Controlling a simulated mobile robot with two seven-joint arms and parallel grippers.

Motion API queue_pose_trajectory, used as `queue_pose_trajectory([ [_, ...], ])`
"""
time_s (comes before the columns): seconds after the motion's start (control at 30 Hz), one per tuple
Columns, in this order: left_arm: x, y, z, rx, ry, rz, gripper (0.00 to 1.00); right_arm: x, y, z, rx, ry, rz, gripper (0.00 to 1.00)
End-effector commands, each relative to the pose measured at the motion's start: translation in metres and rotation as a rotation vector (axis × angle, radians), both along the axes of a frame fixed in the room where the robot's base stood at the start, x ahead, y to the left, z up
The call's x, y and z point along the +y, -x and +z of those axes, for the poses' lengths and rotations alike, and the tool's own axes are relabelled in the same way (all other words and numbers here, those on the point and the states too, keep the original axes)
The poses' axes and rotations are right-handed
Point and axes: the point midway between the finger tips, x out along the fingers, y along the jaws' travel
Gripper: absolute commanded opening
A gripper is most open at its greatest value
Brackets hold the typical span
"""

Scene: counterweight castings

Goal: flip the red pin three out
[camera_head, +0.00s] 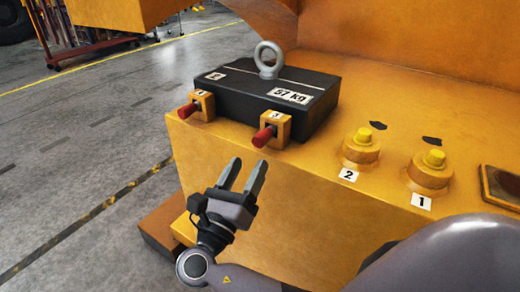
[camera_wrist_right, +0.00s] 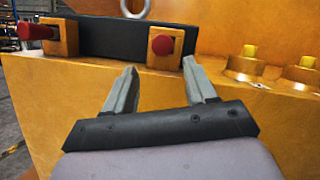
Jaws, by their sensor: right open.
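The red pin three (camera_head: 263,136) sticks out toward the lower left from a small yellow bracket (camera_head: 276,125) labelled 3, at the front of the black casting (camera_head: 265,88). In the right wrist view the pin (camera_wrist_right: 162,44) is seen nearly end-on, just above and between the fingertips. My right gripper (camera_head: 248,165) is open and empty. It is below and in front of the pin, apart from it. My left gripper is not in view.
A second red pin (camera_head: 188,110) sits in a bracket to the left. The casting carries a metal eye ring (camera_head: 268,58) and a 57 KG label. Two yellow-capped posts (camera_head: 361,147) (camera_head: 430,169) stand on the yellow deck to the right. Open floor (camera_head: 70,150) lies left.

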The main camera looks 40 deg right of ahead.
Motion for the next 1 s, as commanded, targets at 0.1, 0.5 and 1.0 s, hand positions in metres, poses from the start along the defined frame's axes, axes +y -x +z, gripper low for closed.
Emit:
queue_pose_trajectory([
  [0.1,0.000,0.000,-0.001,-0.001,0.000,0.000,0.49,-0.001,0.001,0.009,-0.003,0.038,-0.035,0.56],
  [0.5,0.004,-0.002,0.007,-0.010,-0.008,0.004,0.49,-0.047,-0.024,0.030,0.000,0.042,-0.038,0.56],
  [1.0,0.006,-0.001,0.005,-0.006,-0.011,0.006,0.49,-0.056,-0.030,0.033,0.002,0.038,-0.036,0.30],
])
